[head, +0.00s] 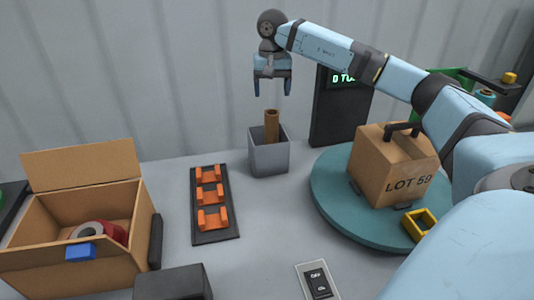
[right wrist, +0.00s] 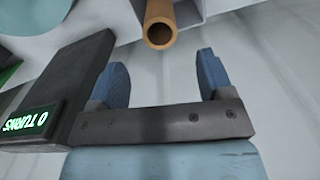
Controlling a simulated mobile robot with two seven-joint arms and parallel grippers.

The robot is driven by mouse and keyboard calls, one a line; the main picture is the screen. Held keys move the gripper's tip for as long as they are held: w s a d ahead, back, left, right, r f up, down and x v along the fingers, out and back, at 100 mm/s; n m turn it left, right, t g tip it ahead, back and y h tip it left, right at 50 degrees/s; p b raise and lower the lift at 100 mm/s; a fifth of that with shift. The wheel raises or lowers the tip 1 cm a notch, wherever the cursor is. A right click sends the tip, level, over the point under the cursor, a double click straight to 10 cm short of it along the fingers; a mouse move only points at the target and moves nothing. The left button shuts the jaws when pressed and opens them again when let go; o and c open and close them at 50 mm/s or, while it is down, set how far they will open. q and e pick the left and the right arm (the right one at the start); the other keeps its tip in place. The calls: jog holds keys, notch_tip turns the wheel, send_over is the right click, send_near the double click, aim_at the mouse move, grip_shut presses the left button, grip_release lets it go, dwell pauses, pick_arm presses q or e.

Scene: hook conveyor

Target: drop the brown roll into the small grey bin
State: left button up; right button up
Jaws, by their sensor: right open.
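The brown roll (head: 272,125) stands upright in the small grey bin (head: 268,158), its upper part sticking out above the rim. In the right wrist view the roll's hollow end (right wrist: 160,30) shows beyond the fingertips, with part of the bin (right wrist: 203,8) behind it. My right gripper (head: 272,92) is open and empty, pointing down above the roll and apart from it. Its two blue fingers also show in the right wrist view (right wrist: 162,72). The roll's lower end is hidden inside the bin. My left gripper is not in view.
A teal turntable (head: 330,196) at right bears a carton marked LOT 59 (head: 385,170) and a yellow square piece (head: 419,224). A dark display (head: 335,110) stands behind. An orange-clipped rack (head: 212,205) and an open cardboard box (head: 95,265) are at left.

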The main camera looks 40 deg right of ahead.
notch_tip(320, 180, up, 14)
jog(key=p, duration=0.1)
jog(key=shift+p, duration=0.4)
jog(key=shift+f, duration=0.1)
